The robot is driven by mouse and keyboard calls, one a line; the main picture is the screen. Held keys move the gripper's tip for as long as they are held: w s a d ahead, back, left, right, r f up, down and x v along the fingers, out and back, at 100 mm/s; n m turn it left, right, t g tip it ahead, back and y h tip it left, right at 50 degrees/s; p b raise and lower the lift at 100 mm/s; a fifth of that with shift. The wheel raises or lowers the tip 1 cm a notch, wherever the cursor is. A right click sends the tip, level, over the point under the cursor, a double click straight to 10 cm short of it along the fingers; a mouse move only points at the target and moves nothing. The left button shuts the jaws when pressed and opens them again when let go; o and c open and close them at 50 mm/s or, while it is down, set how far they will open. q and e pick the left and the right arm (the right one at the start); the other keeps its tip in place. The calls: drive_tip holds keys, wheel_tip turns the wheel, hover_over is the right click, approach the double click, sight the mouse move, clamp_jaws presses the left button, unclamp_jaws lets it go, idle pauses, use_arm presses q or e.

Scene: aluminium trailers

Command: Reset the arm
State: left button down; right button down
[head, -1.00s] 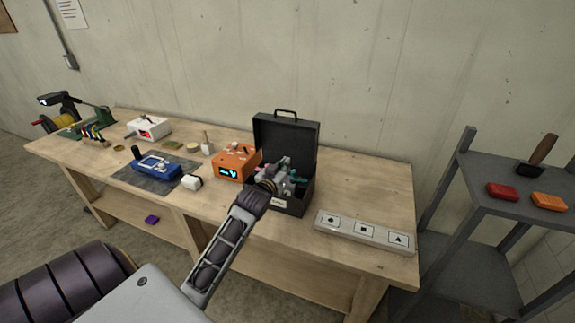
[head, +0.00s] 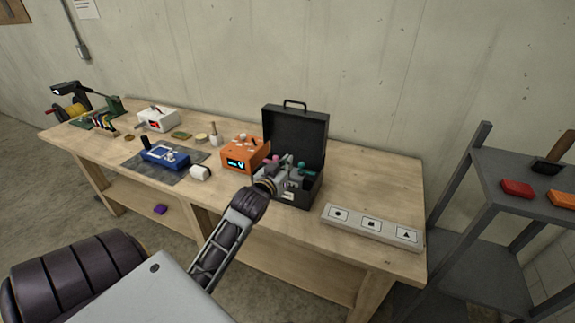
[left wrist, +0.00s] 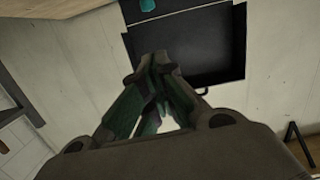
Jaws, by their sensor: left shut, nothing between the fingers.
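My left gripper (head: 275,172) is at the front of the open black toolbox (head: 296,135), in front of its opening in the head view. Its fingers are shut with nothing between them, as the left wrist view shows the fingertips together (left wrist: 158,62). The toolbox stands on the wooden workbench with its lid raised. Part of its inside is hidden behind my gripper; small pink and teal items (head: 302,167) show inside. In the left wrist view the dark toolbox lid (left wrist: 190,45) lies beyond the fingers. My right gripper is not in view.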

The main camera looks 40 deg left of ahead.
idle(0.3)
use_arm(q)
drive_tip(key=s+d+f+m+g+h, duration=0.25)
drive_tip(key=s+d+f+g, duration=0.6)
drive_tip(key=f, duration=0.55)
drive_tip(key=s+d+f+m+g+h, duration=0.1)
drive_tip(key=s+d+f+g, duration=0.15)
drive_tip(key=s+d, duration=0.35)
drive_tip(key=s+d+f+m+g, duration=0.2)
drive_tip(key=s+d+f, duration=0.2)
drive_tip(key=s, duration=0.4)
wheel_tip(320, 180, down, 34)
drive_tip(key=s+r, duration=0.1)
drive_tip(key=s, duration=0.2)
drive_tip(key=s+a+f+g, duration=0.1)
drive_tip(key=s+a+f, duration=0.1)
drive_tip(key=s+f, duration=0.8)
drive_tip(key=s+a+f+g, duration=0.1)
drive_tip(key=s+a+f, duration=0.1)
drive_tip(key=s+f, duration=0.8)
drive_tip(key=shift+s+a+f, duration=0.15)
drive_tip(key=shift+s+a, duration=0.1)
drive_tip(key=shift+s, duration=0.75)
